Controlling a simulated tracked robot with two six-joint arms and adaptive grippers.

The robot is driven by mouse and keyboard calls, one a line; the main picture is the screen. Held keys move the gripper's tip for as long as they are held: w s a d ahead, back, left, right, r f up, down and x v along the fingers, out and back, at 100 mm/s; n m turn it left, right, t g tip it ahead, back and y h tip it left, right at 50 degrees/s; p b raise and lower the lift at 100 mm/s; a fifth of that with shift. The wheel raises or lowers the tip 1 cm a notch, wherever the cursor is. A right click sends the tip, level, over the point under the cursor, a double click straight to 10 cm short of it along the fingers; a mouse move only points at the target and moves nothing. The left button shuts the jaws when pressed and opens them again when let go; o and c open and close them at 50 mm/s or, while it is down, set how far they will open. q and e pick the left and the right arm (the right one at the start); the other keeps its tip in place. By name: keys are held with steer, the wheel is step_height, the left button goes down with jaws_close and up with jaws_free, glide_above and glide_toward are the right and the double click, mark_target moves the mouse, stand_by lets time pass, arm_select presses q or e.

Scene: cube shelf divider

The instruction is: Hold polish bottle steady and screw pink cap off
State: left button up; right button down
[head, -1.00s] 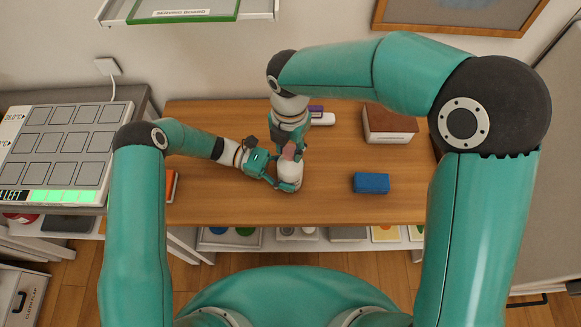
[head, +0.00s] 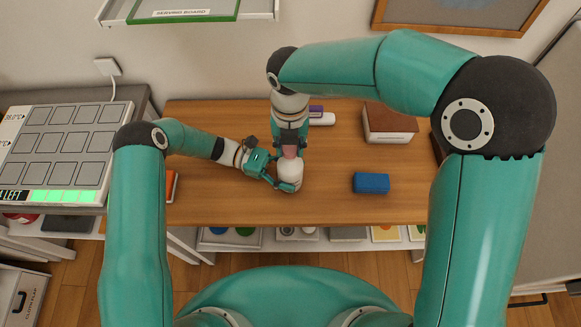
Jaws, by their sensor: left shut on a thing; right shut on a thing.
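The polish bottle (head: 290,173) is white and rounded and stands on the wooden table near its middle. My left gripper (head: 285,183) comes in from the left and is shut around the bottle's body. The pink cap (head: 290,152) sits at the top of the bottle, partly hidden by my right gripper. My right gripper (head: 291,149) reaches down from above and behind and is shut on the pink cap. Whether the cap is apart from the bottle cannot be told.
A blue block (head: 371,183) lies to the right on the table (head: 225,200). A brown box (head: 389,125) stands at the back right. A white and purple item (head: 321,118) lies behind my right gripper. An orange-edged item (head: 172,186) is at the left edge.

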steer(key=shift+r, duration=0.75)
steer(key=shift+r, duration=1.95)
arm_select(q)
steer(key=o, duration=1.4)
steer(key=shift+c, duration=0.2)
steer(key=shift+a, duration=0.15)
steer(key=v, duration=1.1)
steer(key=shift+w+a, duration=0.2)
steer(key=shift+a, duration=0.2)
